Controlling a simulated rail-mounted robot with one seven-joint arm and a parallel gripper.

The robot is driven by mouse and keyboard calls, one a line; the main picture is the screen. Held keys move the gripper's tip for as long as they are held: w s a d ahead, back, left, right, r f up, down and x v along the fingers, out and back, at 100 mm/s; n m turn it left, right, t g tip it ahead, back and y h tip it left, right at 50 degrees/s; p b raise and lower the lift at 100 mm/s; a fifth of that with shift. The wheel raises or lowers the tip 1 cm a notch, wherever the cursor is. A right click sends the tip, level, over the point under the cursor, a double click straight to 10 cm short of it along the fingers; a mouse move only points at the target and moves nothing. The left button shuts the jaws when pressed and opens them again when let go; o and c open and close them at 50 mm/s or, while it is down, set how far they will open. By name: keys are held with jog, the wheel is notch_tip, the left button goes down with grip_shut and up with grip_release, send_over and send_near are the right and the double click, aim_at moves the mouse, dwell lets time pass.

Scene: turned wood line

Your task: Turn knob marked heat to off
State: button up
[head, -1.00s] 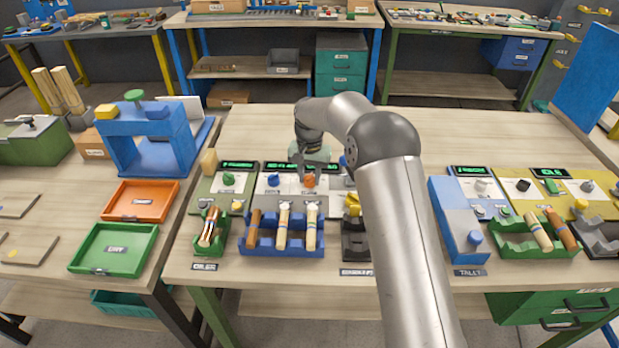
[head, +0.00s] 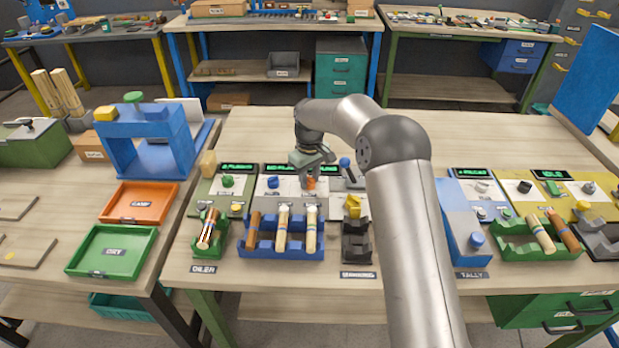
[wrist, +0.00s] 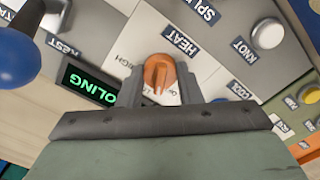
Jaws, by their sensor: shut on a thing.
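The orange knob (wrist: 158,73) sits on a white panel beside the label HEAT (wrist: 180,41) in the wrist view. It also shows in the head view (head: 310,184). My gripper (wrist: 159,84) is shut on it, with one finger on each side. Part of a word ending in "IGH" shows left of the knob. Other lettering to its right is partly covered by a finger, so I cannot read which mark the knob points to. In the head view my gripper (head: 311,172) is over the panel at the middle table.
A blue ball-topped lever (wrist: 18,62) stands close to my gripper in the wrist view. A white button (wrist: 267,33) is by the label KNOT. A blue knob (head: 273,182) is left of the orange one. A blue rack (head: 280,246) with wooden handles stands in front.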

aim_at(309, 178)
jog(key=n, duration=0.6)
dwell(0.6)
jog(key=o, duration=1)
jog(key=shift+r, duration=0.1)
jog(key=shift+r, duration=8.65)
